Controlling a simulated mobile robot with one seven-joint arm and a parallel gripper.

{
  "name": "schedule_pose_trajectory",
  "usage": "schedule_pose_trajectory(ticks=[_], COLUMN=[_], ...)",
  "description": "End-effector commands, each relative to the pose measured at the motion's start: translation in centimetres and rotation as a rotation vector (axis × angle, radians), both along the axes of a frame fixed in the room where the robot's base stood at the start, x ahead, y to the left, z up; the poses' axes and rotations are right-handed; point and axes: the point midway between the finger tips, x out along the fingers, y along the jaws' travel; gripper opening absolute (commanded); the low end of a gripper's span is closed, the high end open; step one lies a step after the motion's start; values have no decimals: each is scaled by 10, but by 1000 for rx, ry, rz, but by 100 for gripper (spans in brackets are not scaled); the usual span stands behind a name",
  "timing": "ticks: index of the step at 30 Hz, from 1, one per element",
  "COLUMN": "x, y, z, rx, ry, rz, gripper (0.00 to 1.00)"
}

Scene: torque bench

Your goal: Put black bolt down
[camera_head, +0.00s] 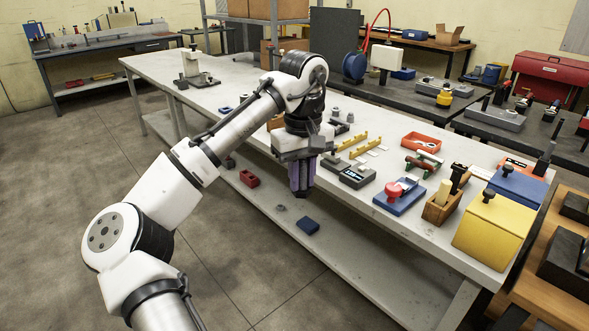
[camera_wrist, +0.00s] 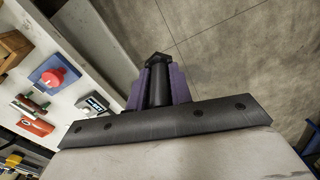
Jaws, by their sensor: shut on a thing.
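My gripper (camera_head: 302,178) has purple fingers and points down near the long front edge of the pale workbench (camera_head: 395,240). In the wrist view, the purple fingers (camera_wrist: 160,88) are shut on the black bolt (camera_wrist: 157,72), one finger on each side of its dark shank. The bolt's wider hexagonal end sticks out past the fingertips. Floor shows behind the bolt in the wrist view, with the bench surface off to the left.
On the bench are a black meter with a display (camera_head: 357,176), yellow rails (camera_head: 366,147), a blue block with a red knob (camera_head: 400,196), a wooden holder (camera_head: 440,208), a yellow box (camera_head: 492,232) and a red tray (camera_head: 421,142). A red bin (camera_head: 249,179) sits on the lower shelf.

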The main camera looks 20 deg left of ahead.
Motion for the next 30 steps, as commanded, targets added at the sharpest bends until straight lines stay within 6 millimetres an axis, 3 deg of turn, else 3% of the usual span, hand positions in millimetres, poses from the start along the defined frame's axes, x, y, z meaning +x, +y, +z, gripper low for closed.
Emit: schedule_pose_trajectory(ticks=[6, 15, 23, 30], x=[54, 88, 81, 47], y=[-14, -48, -83, -109], z=[-82, -212, -313, -402], rx=[-11, -13, -11, -8], ry=[6, 5, 4, 3], rz=[-151, -317, -434, -530], gripper=[0, 0, 0, 0])
